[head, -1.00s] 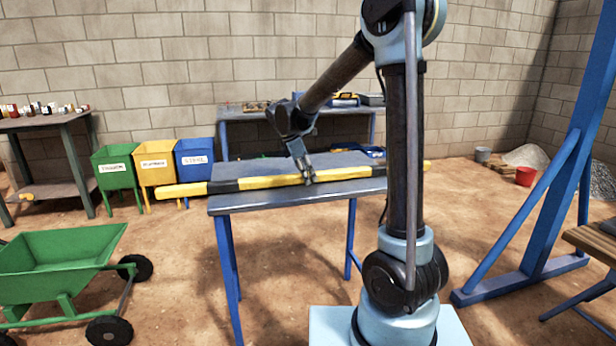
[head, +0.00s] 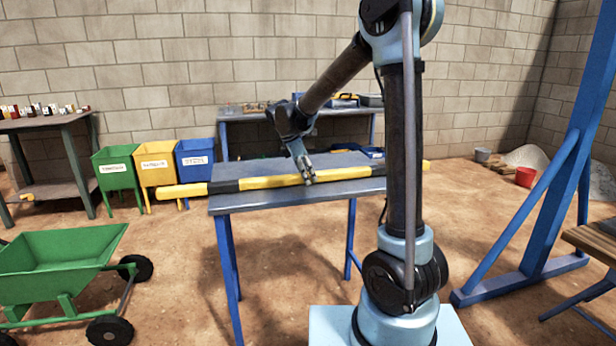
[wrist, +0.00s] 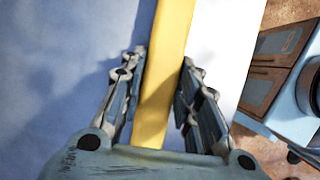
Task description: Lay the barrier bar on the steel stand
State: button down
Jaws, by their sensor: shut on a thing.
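The barrier bar (head: 270,182), yellow with black bands, lies lengthwise across the blue-legged steel stand (head: 270,201). Its left end sticks out past the stand's left edge and its right part passes behind my arm. I cannot tell whether it rests on the top or is just above it. My gripper (head: 309,180) is at the middle of the bar, shut on it from above. In the wrist view the yellow bar (wrist: 166,75) runs between the two fingers of my gripper (wrist: 162,85), over the blue-grey stand top (wrist: 60,70).
A green wheelbarrow (head: 60,262) stands at the front left. Green, yellow and blue bins (head: 195,160) stand behind the bar's left end. Another table (head: 235,125) is at the back wall. A blue frame (head: 560,170) and a red bucket (head: 525,177) are at the right.

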jog(key=shift+s+f, duration=0.2)
jog(key=shift+f, duration=0.05)
jog(key=c, duration=1.1)
grip_release()
jog(key=shift+w+f, duration=0.2)
jog(key=shift+r, duration=0.1)
jog(key=shift+r, duration=0.15)
jog(key=shift+v, duration=5.5)
jog(key=shift+w, duration=0.1)
jog(key=shift+r, duration=3)
